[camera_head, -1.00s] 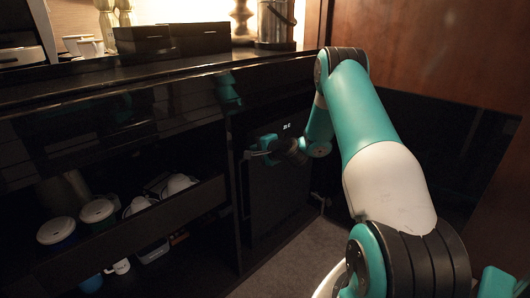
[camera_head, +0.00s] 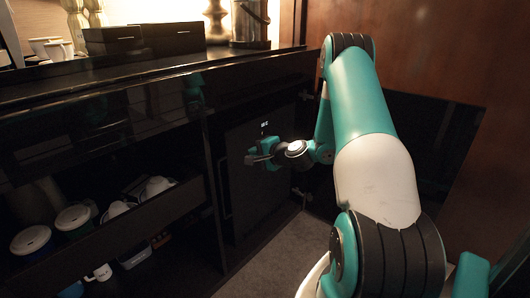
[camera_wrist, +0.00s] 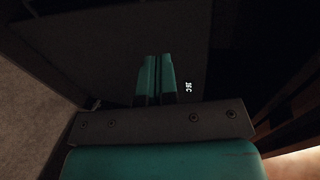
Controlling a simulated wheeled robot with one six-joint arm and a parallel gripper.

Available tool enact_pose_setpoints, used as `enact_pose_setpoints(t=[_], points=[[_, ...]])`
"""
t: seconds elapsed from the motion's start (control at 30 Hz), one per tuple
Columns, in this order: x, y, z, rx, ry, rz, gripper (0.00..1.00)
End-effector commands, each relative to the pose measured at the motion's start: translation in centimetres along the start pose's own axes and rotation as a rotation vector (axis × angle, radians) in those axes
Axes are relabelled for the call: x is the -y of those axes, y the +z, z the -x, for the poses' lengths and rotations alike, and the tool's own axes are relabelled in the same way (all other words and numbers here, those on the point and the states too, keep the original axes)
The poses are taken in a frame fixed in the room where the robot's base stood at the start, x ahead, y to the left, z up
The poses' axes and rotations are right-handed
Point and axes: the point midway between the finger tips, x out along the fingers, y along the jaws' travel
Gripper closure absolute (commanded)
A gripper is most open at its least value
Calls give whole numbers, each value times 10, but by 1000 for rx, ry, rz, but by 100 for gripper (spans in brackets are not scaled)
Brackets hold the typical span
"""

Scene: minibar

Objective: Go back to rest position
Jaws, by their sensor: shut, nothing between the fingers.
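My gripper (camera_head: 254,158) is in front of the dark minibar fridge door (camera_head: 262,190) in the head view, just below its small lit display (camera_head: 265,125). Its two teal fingers lie side by side in the wrist view (camera_wrist: 154,72), shut with nothing between them. The display shows there too, right of the fingers (camera_wrist: 188,86). The fridge door looks closed, though its edges are dark. My arm bends from the right side of the head view down to the gripper.
An open drawer (camera_head: 135,222) with cups and lidded containers is at the left. A counter (camera_head: 150,72) above holds black boxes (camera_head: 172,38) and a metal ice bucket (camera_head: 250,22). A wood panel (camera_head: 440,50) stands at right. Carpet (camera_head: 265,270) is free below.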

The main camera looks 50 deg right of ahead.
Motion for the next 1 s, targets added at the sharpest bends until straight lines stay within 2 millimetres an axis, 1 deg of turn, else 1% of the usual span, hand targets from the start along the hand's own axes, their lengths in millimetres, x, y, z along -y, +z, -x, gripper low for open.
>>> enact_pose_setpoints(t=[0.03,0.1,0.23,0.37,0.57,0.67,0.77,0.8,0.87,0.9,0.97,1.0], points=[[0,-1,11,-3,2,-4,100],[0,-1,21,-1,2,-4,100],[0,0,33,1,1,-2,100],[0,0,37,3,1,0,100],[1,3,36,10,1,5,100],[11,21,32,61,9,47,100],[34,66,26,193,31,158,100],[44,93,26,266,44,221,100],[60,138,30,390,68,333,100],[69,169,36,477,85,413,100],[79,215,50,606,112,537,100],[84,244,63,690,130,622,100]])
